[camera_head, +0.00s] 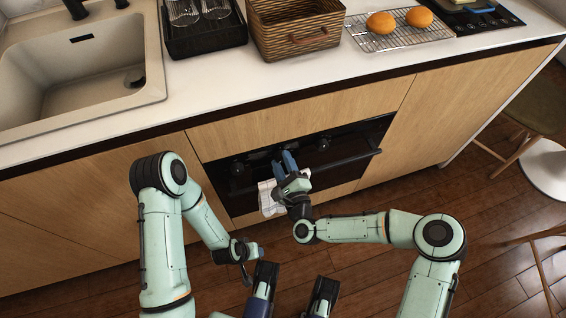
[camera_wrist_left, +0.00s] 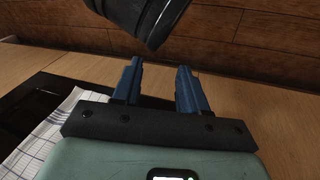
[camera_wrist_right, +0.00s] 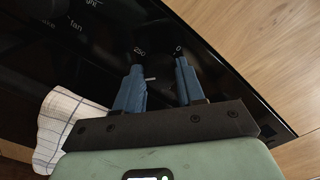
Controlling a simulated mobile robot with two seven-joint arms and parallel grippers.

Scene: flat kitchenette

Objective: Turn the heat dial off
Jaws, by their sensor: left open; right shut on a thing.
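The black oven front (camera_head: 222,186) is set into the wooden cabinets, with one dark dial (camera_head: 237,168) at its left and another (camera_head: 322,144) at its right. My right gripper (camera_head: 286,160) is between these two, at the control panel. In the right wrist view its blue fingers (camera_wrist_right: 160,80) are closed on a dark heat dial (camera_wrist_right: 157,45), with white marks "250" and "0" around it. The dial's exact pointer angle is hard to read. My left gripper (camera_head: 256,250) is low in front of the cabinets, its fingers (camera_wrist_left: 160,85) apart and empty.
A checked towel (camera_head: 268,198) hangs at the oven, beside my right gripper. The oven handle (camera_head: 345,160) runs along the front. Above, the white counter (camera_head: 200,95) bears a wicker basket (camera_head: 300,35) and a rack (camera_head: 385,42). A stool (camera_head: 535,110) stands right.

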